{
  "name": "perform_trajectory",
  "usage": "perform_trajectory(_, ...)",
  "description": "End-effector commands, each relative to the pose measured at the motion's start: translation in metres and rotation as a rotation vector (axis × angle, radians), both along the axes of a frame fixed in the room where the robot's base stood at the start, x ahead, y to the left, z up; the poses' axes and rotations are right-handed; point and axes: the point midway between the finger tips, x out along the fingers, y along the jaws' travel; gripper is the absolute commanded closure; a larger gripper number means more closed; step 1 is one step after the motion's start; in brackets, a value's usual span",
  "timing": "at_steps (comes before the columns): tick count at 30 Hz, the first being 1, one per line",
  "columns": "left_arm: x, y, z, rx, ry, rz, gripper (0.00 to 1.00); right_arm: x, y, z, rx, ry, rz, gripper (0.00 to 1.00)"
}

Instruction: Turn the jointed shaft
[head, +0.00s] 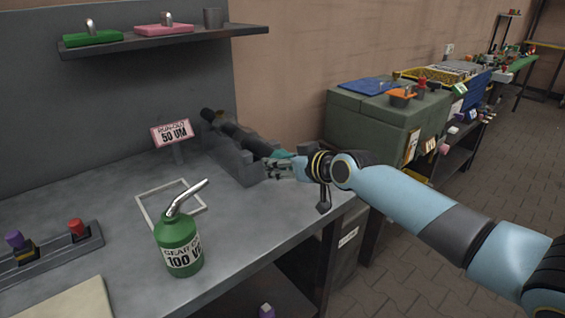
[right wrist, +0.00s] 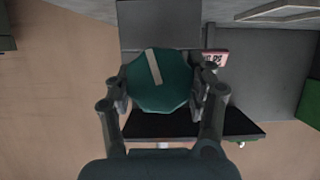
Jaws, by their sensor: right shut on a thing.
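The jointed shaft (head: 240,137) is dark and lies in a grey cradle (head: 238,168) at the back right of the bench. Its near end is a teal knob (head: 284,154). My right gripper (head: 276,165) is at this near end, with its fingers on the knob. In the right wrist view the teal knob (right wrist: 172,82) is many-sided with a pale stripe tilted slightly off vertical. The fingers of my right gripper (right wrist: 161,90) close on it from both sides. The shaft behind the knob is hidden there. My left gripper is not in view.
A pink sign (head: 172,133) reading "50 UM" stands left of the cradle. A green oil can (head: 180,245) and a pale square frame (head: 150,207) are on the bench in front. A shelf (head: 165,38) hangs above. A green chest (head: 365,122) stands at the right.

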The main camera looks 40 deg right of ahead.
Motion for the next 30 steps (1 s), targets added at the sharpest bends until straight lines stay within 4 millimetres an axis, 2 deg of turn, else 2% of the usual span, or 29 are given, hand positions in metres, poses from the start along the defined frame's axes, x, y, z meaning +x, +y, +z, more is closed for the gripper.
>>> perform_trajectory(9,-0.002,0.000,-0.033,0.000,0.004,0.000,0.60,0.000,-0.002,-0.004,0.226,0.017,0.000,0.78)
perform_trajectory(20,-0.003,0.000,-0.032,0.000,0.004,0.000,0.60,0.000,-0.001,0.000,0.269,0.022,0.000,0.78)
perform_trajectory(21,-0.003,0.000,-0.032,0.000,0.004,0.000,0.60,0.000,-0.001,0.000,0.269,0.022,0.000,0.40)
perform_trajectory(26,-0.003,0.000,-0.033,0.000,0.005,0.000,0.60,0.000,-0.001,0.000,0.269,0.022,0.000,0.21)
perform_trajectory(30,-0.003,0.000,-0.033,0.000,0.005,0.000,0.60,0.000,-0.001,0.000,0.268,0.021,0.000,0.21)
